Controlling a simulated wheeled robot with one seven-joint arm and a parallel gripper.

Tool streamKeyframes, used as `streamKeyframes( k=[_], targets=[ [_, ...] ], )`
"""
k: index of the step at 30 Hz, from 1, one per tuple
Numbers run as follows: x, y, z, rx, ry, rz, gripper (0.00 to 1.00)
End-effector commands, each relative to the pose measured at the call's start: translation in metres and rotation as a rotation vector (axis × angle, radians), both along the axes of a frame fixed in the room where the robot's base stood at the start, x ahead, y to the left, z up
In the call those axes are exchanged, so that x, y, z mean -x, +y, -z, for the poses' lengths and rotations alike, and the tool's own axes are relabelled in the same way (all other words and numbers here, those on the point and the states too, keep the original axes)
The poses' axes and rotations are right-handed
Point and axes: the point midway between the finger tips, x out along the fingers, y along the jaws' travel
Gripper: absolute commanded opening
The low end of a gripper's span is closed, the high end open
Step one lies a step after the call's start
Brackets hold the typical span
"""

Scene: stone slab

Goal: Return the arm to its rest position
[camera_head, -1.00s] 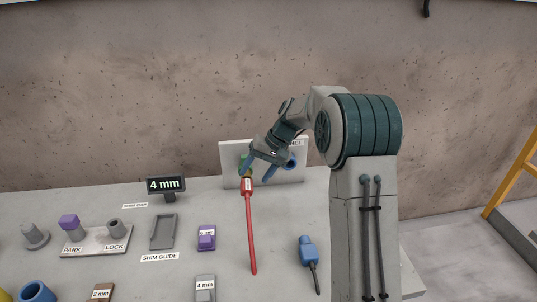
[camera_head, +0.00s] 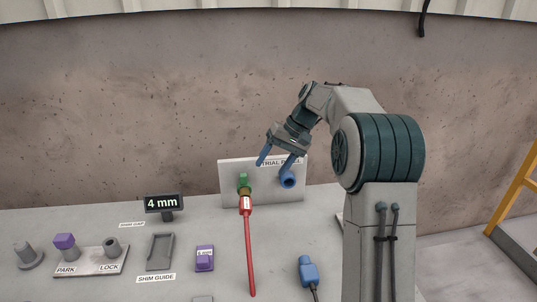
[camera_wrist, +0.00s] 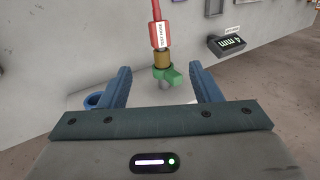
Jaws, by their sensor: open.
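My gripper (camera_head: 277,160) is open and empty, in front of the upper part of the trial panel (camera_head: 263,196) in the head view. In the wrist view its two blue fingers (camera_wrist: 163,88) stand apart, with the green fitting (camera_wrist: 168,75) seen between and beyond them. The red hose (camera_head: 249,250) has its labelled red end at a brass collar just below the green fitting (camera_head: 243,180) on the panel. A blue port (camera_head: 288,180) sits to the right of the green fitting. My fingers look apart from the hose.
A display reading 4 mm (camera_head: 164,204) stands left of the panel. The shim guide (camera_head: 160,252), a purple block (camera_head: 204,258), the PARK/LOCK plate (camera_head: 92,260) and a blue plug (camera_head: 308,271) lie on the slab. Space above the panel is free.

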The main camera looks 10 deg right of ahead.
Motion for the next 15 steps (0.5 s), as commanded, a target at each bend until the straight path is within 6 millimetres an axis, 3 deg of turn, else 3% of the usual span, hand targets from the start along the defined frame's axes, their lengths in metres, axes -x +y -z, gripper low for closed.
streamKeyframes(
  k=[5,15],
  targets=[
    [0.025,0.003,-0.010,0.054,-0.014,0.007,0.58],
    [0.133,-0.001,-0.022,0.256,-0.078,0.044,0.58]
  ],
)
